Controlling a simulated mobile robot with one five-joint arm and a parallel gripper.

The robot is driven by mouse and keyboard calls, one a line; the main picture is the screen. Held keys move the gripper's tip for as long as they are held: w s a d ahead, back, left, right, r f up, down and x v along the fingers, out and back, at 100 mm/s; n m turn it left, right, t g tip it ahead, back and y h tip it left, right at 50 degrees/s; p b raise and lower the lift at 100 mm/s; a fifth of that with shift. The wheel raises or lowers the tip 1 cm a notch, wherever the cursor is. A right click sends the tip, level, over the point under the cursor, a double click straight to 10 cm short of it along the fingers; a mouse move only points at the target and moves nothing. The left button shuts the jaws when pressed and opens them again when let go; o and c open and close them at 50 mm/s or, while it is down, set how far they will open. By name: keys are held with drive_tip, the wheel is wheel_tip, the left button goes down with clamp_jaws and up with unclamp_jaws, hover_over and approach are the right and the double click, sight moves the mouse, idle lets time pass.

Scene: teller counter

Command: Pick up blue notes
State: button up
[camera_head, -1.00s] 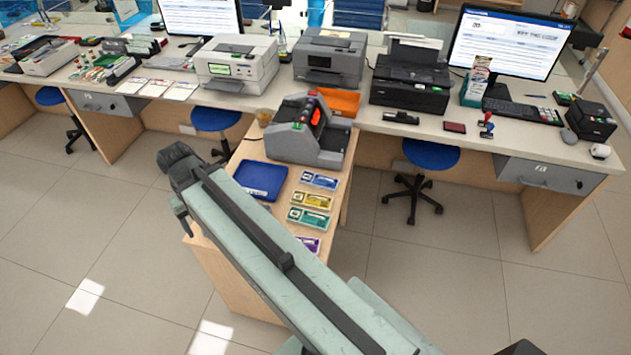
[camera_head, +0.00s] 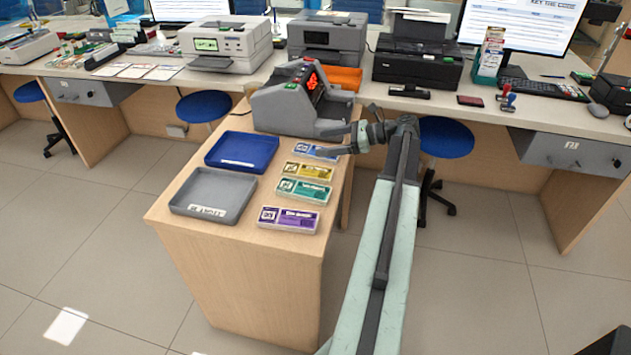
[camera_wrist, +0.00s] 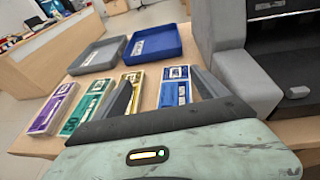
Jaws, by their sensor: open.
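The blue notes (camera_head: 308,151) lie in a clear holder at the far end of a row on the wooden cabinet top, partly covered by my gripper in the head view. In the wrist view the blue notes (camera_wrist: 172,94) show between my two fingers. My gripper (camera_head: 322,141) is open and empty, reaching in from the right, with its fingertips over or beside the notes. The fingers also show spread apart in the wrist view (camera_wrist: 163,92). I cannot tell whether they touch the holder.
Yellow notes (camera_head: 307,171), green notes (camera_head: 303,190) and purple notes (camera_head: 288,218) lie in the same row, nearer the front. A blue tray (camera_head: 255,148) and a grey tray (camera_head: 205,186) sit to the left. A grey counting machine (camera_head: 283,108) stands close behind the blue notes.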

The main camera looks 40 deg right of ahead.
sight(348, 160)
drive_tip(key=shift+m+t+h, duration=0.4)
drive_tip(key=shift+m+h, duration=0.1)
drive_tip(key=s+d, duration=0.1)
drive_tip(key=s+d+f, duration=0.1)
drive_tip(key=s+d, duration=0.1)
drive_tip(key=s+d+f, duration=0.1)
drive_tip(key=shift+s+d+f+b, duration=0.2)
drive_tip(key=shift+s+d+b, duration=0.1)
drive_tip(key=shift+s+b, duration=0.05)
drive_tip(key=b+x, duration=0.2)
drive_tip(key=x, duration=0.6)
drive_tip(key=shift+r, duration=0.1)
drive_tip(key=c, duration=1.5)
